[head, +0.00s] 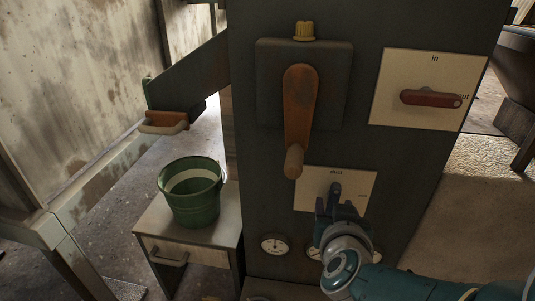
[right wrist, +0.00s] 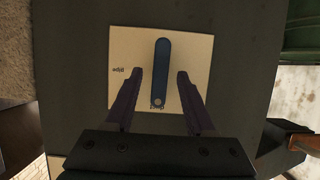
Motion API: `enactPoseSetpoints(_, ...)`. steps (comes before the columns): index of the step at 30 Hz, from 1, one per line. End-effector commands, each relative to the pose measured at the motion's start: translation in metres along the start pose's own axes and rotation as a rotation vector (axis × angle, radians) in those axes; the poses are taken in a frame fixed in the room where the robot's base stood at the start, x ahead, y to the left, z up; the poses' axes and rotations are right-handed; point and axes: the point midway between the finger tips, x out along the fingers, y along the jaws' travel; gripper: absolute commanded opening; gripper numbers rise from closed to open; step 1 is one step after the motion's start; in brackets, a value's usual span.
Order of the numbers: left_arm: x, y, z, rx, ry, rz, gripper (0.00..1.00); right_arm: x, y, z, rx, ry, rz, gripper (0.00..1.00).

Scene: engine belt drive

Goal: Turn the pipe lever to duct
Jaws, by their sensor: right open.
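The blue pipe lever (right wrist: 162,68) lies on a cream plate (right wrist: 195,50) on the dark panel. In the head view, its upper end (head: 335,188) stands upright just below the plate's top label, which seems to read "duct"; a second label is at the right. In the right wrist view, the lever's dotted end is toward the bottom edge, and a label shows upside down at left. My right gripper (right wrist: 160,72) is open, with one finger on each side of the lever and visible gaps. In the head view, the gripper (head: 335,208) covers the lower plate. My left gripper is out of view.
A large orange crank handle (head: 299,105) hangs on the panel above the plate. A red lever (head: 430,98) sits on another plate at the upper right. Gauges (head: 275,244) are below. A green bucket (head: 192,192) stands on a small cabinet (head: 210,238) at left.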

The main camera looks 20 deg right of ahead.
Motion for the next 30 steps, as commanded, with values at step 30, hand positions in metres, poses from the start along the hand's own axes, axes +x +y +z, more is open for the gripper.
enactPoseSetpoints(30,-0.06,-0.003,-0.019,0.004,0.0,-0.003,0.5,-0.085,0.0,-0.001,-0.001,0.001,-0.003,0.55)
